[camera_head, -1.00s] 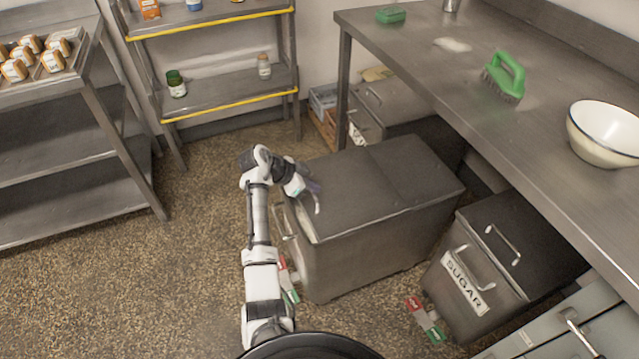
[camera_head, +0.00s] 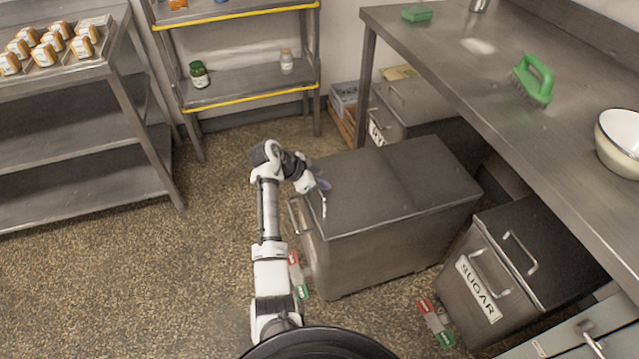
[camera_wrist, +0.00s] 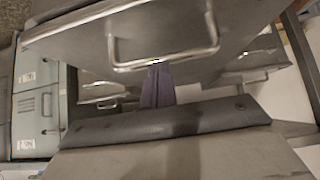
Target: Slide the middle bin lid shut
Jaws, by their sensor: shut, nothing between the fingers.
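The middle bin (camera_head: 385,250) is a grey metal box pulled out on the floor, between the bin at the back and the sugar bin. Its flat lid (camera_head: 375,185) has a seam across it, and no open gap shows in the top. A metal lid handle (camera_head: 324,205) is at its left end, and it also shows in the wrist view (camera_wrist: 200,55). My gripper (camera_head: 322,186) is just above the lid's left end, beside this handle. In the wrist view the purplish fingers (camera_wrist: 156,80) are shut and empty, with their tips at the handle bar; I cannot tell whether they touch.
The sugar bin (camera_head: 500,270) stands at the right, partly under the steel table (camera_head: 450,60). Another bin (camera_head: 400,105) is behind. The floor (camera_head: 150,270) at the left is clear.

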